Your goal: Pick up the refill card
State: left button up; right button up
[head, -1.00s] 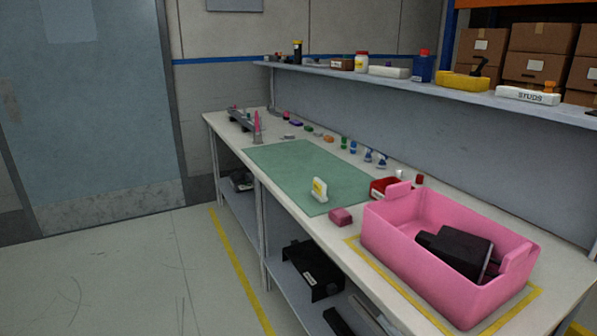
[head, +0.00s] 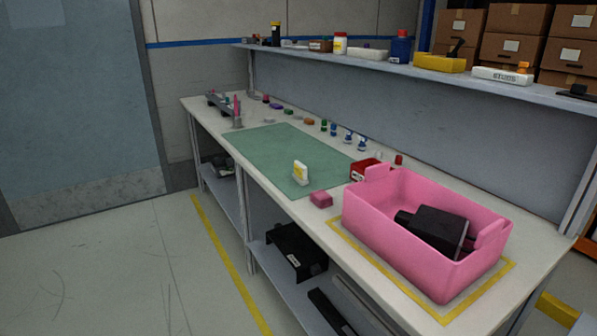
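A small upright white piece with a yellow label (head: 300,173) stands near the front right corner of the green mat (head: 265,150). It may be the refill card, but its print is too small to read. No other card is clear to me in this view. Neither of my grippers shows in the head view.
A pink bin (head: 395,240) holding a black device (head: 436,230) stands at the bench's right end. A pink block (head: 321,199) and a red box (head: 366,171) are near it. Several small items line the mat's back edge. A shelf (head: 400,66) runs above the bench.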

aim_at(300, 175)
jog(key=z, duration=0.65)
jog(key=i+j+z, duration=0.15)
jog(key=j+z, duration=0.45)
jog(key=z, duration=0.2)
jog(key=j+z, duration=0.2)
jog(key=j, duration=0.2)
jog(key=i+j+z, duration=0.15)
jog(key=j, duration=0.25)
jog(key=j+z, duration=0.15)
jog(key=j, duration=0.6)
